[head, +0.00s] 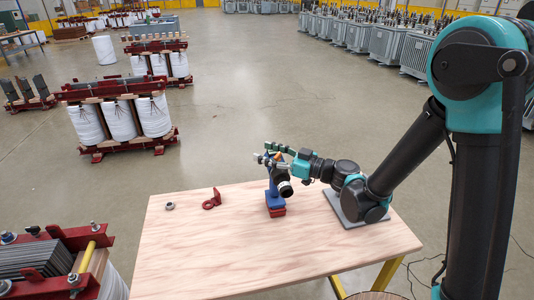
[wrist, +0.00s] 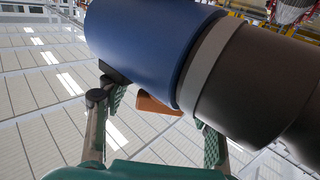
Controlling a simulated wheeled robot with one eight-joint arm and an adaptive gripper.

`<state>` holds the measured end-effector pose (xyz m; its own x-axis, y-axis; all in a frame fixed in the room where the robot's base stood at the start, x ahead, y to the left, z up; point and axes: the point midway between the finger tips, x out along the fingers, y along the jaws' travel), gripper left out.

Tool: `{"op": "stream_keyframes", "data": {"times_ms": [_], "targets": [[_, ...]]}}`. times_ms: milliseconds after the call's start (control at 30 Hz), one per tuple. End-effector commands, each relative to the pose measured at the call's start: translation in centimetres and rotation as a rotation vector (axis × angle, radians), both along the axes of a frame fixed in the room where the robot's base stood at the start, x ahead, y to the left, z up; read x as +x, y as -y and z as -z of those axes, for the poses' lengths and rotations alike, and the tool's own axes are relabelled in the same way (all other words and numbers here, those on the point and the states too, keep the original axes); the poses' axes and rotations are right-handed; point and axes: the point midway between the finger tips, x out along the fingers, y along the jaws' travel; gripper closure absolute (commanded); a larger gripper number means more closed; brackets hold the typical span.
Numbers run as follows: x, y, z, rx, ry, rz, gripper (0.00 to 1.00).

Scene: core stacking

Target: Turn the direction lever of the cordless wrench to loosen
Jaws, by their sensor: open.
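The cordless wrench (head: 273,192) stands upright on the wooden table, with a blue body, a dark nose and a red foot. In the wrist view its blue body (wrist: 150,45), a pale grey ring and the dark nose fill the upper part, close in front of my gripper (wrist: 158,122). An orange-brown tab (wrist: 160,107), which looks like the direction lever, shows under the body between my open fingers. They appear apart from it. In the head view my gripper (head: 276,156) is at the wrench's top, reaching from the right. Contact with the wrench body is unclear.
On the wooden table (head: 230,255), a red bracket-like part (head: 212,200) and a small grey ring or nut (head: 169,206) lie left of the wrench. The table's front is clear. Transformer cores (head: 120,118) stand on the floor beyond.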

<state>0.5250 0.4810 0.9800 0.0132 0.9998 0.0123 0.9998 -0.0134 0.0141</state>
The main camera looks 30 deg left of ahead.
Motion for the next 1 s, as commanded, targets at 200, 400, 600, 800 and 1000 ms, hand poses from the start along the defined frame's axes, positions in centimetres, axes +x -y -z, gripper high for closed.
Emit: {"op": "stream_keyframes", "data": {"times_ms": [200, 400, 600, 800, 1000], "targets": [[0.1, 0.5, 0.0, 0.000, 0.000, 0.002, 0.45], [0.0, 3.6, 0.0, 0.000, 0.000, 0.004, 0.45], [0.1, 7.8, 0.1, 0.000, 0.000, 0.005, 0.45], [0.0, 10.7, 0.1, 0.000, 0.000, 0.003, 0.45], [-0.1, 11.9, 0.2, 0.000, 0.000, 0.001, 0.45]]}}
